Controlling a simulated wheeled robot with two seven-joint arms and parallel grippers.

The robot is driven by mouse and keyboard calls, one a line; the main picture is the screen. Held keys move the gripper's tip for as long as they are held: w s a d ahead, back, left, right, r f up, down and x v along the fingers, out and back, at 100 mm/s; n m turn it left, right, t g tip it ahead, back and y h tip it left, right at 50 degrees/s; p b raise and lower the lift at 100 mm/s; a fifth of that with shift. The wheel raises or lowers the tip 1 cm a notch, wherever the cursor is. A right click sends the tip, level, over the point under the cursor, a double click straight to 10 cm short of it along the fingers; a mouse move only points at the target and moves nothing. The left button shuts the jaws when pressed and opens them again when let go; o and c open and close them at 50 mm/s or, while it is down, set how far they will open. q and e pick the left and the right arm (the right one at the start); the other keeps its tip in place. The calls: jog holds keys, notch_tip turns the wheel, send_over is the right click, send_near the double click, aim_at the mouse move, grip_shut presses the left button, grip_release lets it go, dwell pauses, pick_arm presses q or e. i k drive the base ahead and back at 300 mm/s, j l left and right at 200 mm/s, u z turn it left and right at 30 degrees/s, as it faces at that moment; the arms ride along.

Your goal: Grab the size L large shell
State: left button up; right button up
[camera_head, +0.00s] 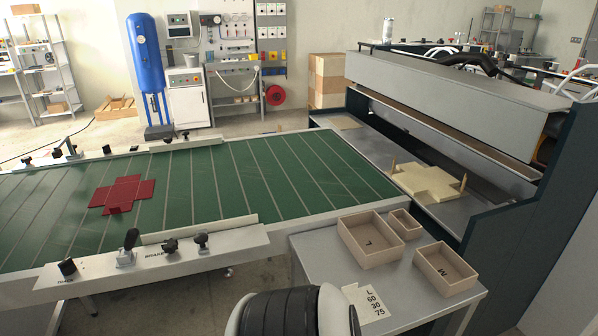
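The size L large shell (384,256) is an open, light brown, shallow box with an "L" on its inside. It sits on the grey side table at the lower right. A smaller shell (461,284) marked "M" stands to its right. The smallest shell (408,232) stands behind and close to the L shell; I cannot read any mark on it. Neither of my grippers is in view, and nothing holds the L shell.
The grey side table (320,262) carries a white card (366,303) reading "L 60 30 75". A green conveyor (230,185) with a red cross-shaped sheet (123,193) lies left. A grey machine (450,95) with a cream blank (428,182) stands behind right. The table's left part is clear.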

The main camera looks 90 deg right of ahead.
aim_at(373, 243)
jog(key=z, duration=3.25)
jog(key=i+l+u, duration=0.15)
jog(key=l, duration=0.35)
jog(key=l+u, duration=0.2)
jog(key=l, duration=0.3)
jog(key=i, duration=0.05)
